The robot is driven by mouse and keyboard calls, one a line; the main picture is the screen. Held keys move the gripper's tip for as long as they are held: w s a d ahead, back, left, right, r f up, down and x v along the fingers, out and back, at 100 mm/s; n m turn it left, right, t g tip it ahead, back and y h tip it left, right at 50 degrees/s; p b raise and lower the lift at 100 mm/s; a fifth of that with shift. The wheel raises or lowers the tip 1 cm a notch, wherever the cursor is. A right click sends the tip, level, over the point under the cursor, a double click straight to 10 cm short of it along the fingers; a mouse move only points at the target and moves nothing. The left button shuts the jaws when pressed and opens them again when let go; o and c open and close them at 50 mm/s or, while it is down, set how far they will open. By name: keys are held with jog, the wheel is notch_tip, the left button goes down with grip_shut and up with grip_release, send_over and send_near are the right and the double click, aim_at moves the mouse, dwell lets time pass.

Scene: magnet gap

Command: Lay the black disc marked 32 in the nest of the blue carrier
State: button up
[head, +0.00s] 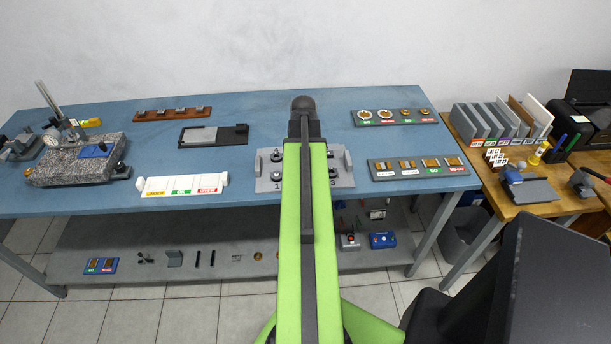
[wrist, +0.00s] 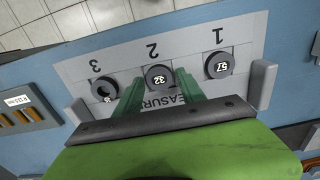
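The black disc marked 32 (wrist: 160,68) sits at spot 2 of a grey tray (wrist: 118,52), between a disc marked 57 (wrist: 218,64) and a disc (wrist: 103,88) whose number is partly covered. My gripper (wrist: 158,86) is open, with one green finger on each side of disc 32; I cannot tell whether they touch it. In the head view my arm hides the gripper and disc 32 above the tray (head: 343,182). A blue piece (head: 92,151), likely the blue carrier, lies on the granite block at the left; its nest is too small to make out.
The granite block (head: 60,172) carries a gauge stand (head: 50,103). A white labelled rack (head: 182,185) and a dark fixture (head: 240,134) stand between it and the tray. Sample boards (head: 417,175) lie at the right. Blue tabletop (head: 250,105) is clear at the back.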

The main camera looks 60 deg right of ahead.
grip_shut()
notch_tip(320, 180, up, 5)
jog(key=p, duration=0.5)
jog(key=shift+s+r, duration=0.1)
dwell(0.3)
